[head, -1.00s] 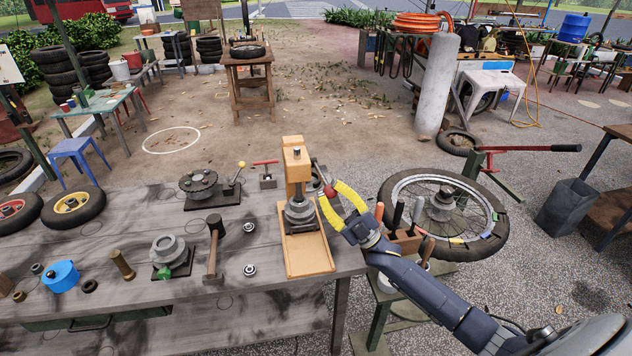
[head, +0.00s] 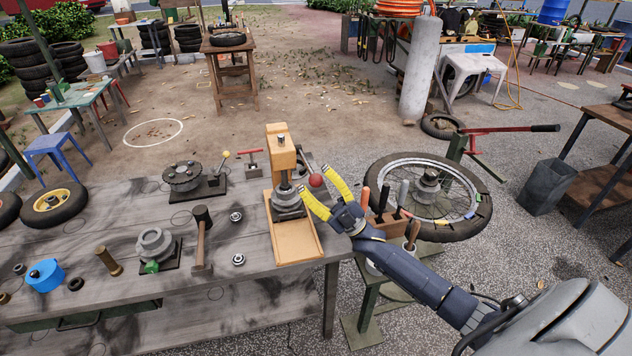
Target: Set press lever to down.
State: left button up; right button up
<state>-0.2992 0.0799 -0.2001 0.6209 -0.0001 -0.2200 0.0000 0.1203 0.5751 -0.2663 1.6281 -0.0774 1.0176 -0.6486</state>
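The press (head: 283,158) is an orange-tan stand with a grey ram and stepped metal parts on its tan base, at the right end of the workbench. Its press lever (head: 305,163) runs from the right side of the press head down toward the viewer and ends in a red ball knob (head: 315,181). My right gripper (head: 316,179) has two yellow fingers spread apart, one on each side of the red knob. I cannot tell whether either finger touches it. My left gripper is not in view.
The grey workbench (head: 110,225) holds a hammer (head: 202,238), a blue container (head: 45,275) and flanged metal parts (head: 157,247) left of the press. A tool block with screwdrivers (head: 385,222) and a spoked wheel (head: 445,235) stand close by my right arm.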

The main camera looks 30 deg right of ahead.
jog(key=v, duration=1.2)
dwell(0.6)
